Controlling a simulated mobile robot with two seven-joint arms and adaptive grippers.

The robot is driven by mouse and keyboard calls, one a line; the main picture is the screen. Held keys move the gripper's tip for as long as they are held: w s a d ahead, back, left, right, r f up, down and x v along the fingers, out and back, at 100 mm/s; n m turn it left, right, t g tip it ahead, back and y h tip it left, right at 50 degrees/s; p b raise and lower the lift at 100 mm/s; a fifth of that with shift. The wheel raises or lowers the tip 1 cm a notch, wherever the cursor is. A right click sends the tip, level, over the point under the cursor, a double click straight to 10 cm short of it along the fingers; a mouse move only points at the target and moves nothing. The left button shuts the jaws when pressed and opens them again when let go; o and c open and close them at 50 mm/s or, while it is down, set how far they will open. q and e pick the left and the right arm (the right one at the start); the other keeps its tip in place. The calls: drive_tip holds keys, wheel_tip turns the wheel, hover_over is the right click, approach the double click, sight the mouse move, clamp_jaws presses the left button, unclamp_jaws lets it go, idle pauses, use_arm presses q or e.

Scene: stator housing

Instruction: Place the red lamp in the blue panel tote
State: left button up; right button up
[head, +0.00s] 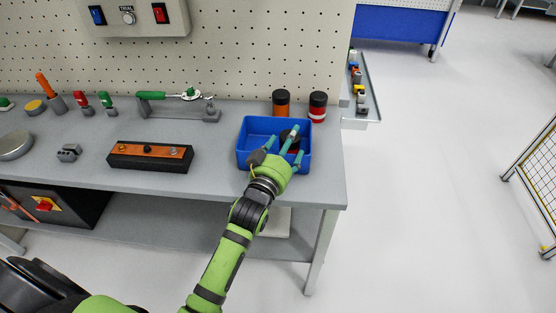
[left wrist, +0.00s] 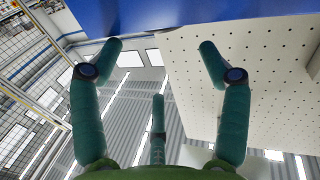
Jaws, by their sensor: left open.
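The blue tote (head: 242,152) stands at the right end of the grey bench. My left gripper (head: 290,144) is over the tote, with its teal fingers spread and open. A black cylinder with a red band (head: 318,107) stands upright behind the tote. In the left wrist view the open fingers (left wrist: 160,65) have nothing between them, and a blue surface (left wrist: 200,12) fills the top edge. My right gripper is not in view.
An orange and black cylinder (head: 281,103) stands behind the tote. An orange-topped black block (head: 150,156), a green-handled tool (head: 170,96) and several small parts lie to the left. A perforated wall (head: 250,45) backs the bench. Floor to the right is clear.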

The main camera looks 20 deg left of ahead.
use_arm(q)
drive_tip(key=s, duration=0.7)
drive_tip(key=shift+s+r+b, duration=0.15)
drive_tip(key=shift+s+b, duration=0.2)
drive_tip(key=shift+b, duration=0.1)
